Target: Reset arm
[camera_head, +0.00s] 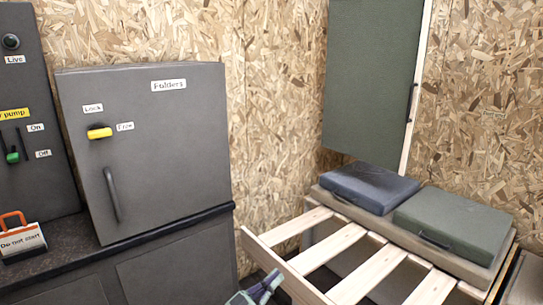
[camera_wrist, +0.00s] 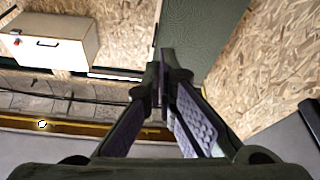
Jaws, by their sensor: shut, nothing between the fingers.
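My gripper (camera_head: 262,287) shows at the bottom middle of the head view, in front of the slatted wooden frame. In the wrist view my gripper (camera_wrist: 165,98) has its fingertips together, with nothing held between them. Its dark fingers with purple-grey pads rise from the bottom of that view. Most of my arm is out of the head view.
A grey cabinet (camera_head: 150,150) labelled Folders stands left on a dark counter. A green panel (camera_head: 372,80) hangs above.

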